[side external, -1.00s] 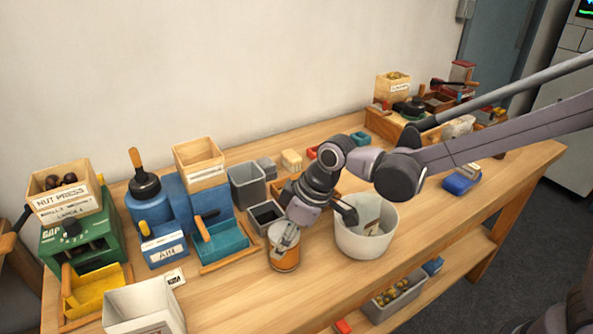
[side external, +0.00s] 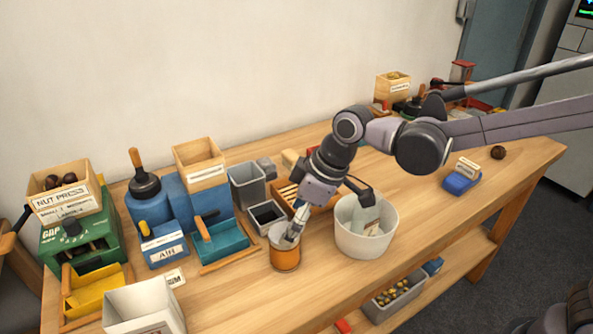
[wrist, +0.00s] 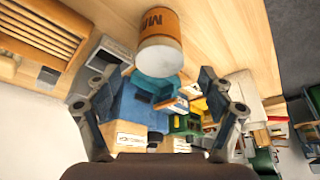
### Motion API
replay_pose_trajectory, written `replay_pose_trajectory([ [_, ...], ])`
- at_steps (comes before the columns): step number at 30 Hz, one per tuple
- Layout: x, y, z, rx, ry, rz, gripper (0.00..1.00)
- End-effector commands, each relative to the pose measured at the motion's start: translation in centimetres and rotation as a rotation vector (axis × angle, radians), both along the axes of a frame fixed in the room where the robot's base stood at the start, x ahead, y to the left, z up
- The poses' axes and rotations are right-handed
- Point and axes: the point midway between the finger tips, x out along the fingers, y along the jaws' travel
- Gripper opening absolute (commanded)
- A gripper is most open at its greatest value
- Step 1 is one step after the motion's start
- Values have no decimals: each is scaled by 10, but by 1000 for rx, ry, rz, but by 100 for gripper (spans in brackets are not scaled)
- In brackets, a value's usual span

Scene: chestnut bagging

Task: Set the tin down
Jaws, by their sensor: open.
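An orange tin (side external: 285,257) with a pale top stands upright on the wooden bench, left of the white tub. The wrist view shows the tin (wrist: 168,30) lying beyond my fingers at the top of the picture, with part of its dark lettering visible. My gripper (side external: 330,217) is open above the tin's right side. One finger overlaps the tin's top in the side view; I cannot tell whether it touches. The other finger is over the tub. In the wrist view my gripper (wrist: 163,98) has its fingers wide apart with nothing held between them.
The white tub (side external: 352,240) holds a pale packet close to the tin's right. A small dark bin (side external: 266,217) and a blue-green tray (side external: 222,243) are behind and left. A white box (side external: 143,310) is at front left. Bare bench lies right of the tub.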

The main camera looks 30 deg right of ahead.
Motion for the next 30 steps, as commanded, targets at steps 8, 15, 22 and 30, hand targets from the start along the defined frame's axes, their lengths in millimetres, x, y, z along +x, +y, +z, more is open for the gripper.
replay_pose_trajectory([
  [8, -12, -13, 42, 0, 1, -2, 81],
  [15, -17, -18, 59, 0, 0, -3, 81],
  [22, -31, -62, 62, 11, -30, -138, 81],
  [30, -75, -157, 49, 48, -118, -480, 81],
])
